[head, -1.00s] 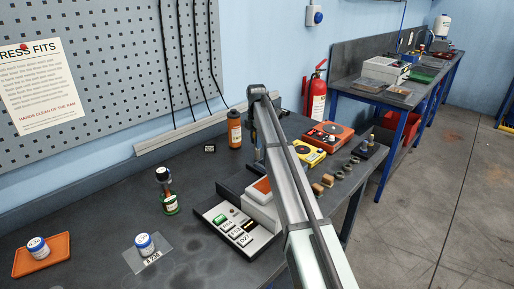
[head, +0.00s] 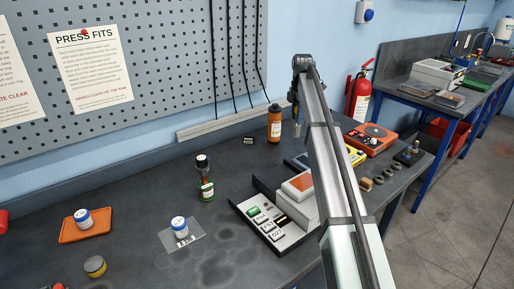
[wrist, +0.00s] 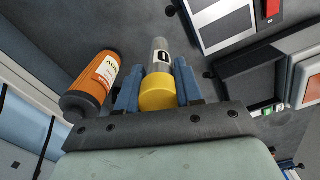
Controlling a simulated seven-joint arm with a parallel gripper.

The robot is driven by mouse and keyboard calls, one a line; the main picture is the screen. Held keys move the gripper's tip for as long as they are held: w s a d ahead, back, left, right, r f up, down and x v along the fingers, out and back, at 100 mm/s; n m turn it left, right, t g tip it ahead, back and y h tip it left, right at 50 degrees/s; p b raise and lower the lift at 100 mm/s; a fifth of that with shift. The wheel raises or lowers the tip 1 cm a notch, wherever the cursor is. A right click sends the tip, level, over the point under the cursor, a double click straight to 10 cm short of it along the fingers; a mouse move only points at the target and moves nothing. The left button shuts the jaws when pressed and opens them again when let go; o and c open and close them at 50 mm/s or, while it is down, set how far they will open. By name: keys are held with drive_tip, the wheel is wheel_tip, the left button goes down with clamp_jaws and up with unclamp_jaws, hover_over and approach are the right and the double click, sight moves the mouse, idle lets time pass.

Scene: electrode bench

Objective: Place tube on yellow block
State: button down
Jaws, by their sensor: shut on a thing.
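My gripper (wrist: 158,82) is shut on a grey tube (wrist: 160,52) with a yellow end (wrist: 158,93) and a dark marking on a white label. The tube lies between the blue finger pads in the wrist view. In the head view my gripper (head: 296,112) hangs small at the far end of my arm, just right of the orange bottle, with the tube pointing down and apart from the bench.
An orange bottle (head: 274,123) stands close to my gripper, also left of the tube in the wrist view (wrist: 92,84). A grey device with labelled keys (head: 262,222) sits below my arm.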

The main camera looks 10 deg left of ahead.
drive_tip(key=s+a+r+n, duration=0.15)
drive_tip(key=s+a, duration=0.25)
drive_tip(key=a, duration=0.8)
drive_tip(key=s+a+n, duration=0.2)
drive_tip(key=s+a, duration=0.2)
drive_tip(key=a, duration=0.8)
drive_tip(key=s+a+r+n, duration=0.2)
drive_tip(key=s+a+n, duration=0.1)
drive_tip(key=s+a, duration=1.5)
drive_tip(key=s+a+r+n, duration=0.15)
drive_tip(key=s+a, duration=0.35)
drive_tip(key=s, duration=0.6)
drive_tip(key=s+a+n, duration=0.2)
drive_tip(key=s+a, duration=0.3)
drive_tip(key=s, duration=0.6)
drive_tip(key=s+a+n, duration=0.2)
drive_tip(key=s+a, duration=0.3)
drive_tip(key=s, duration=0.6)
drive_tip(key=shift+s+d+f+n, duration=0.85)
drive_tip(key=shift+s+d+n, duration=1.15)
drive_tip(key=shift+d, duration=1.2)
drive_tip(key=shift+n, duration=0.3)
drive_tip(key=shift+w+f, duration=0.2)
drive_tip(key=shift+f, duration=2.2)
drive_tip(key=shift+w+f, duration=0.15)
drive_tip(key=shift+f, duration=2.2)
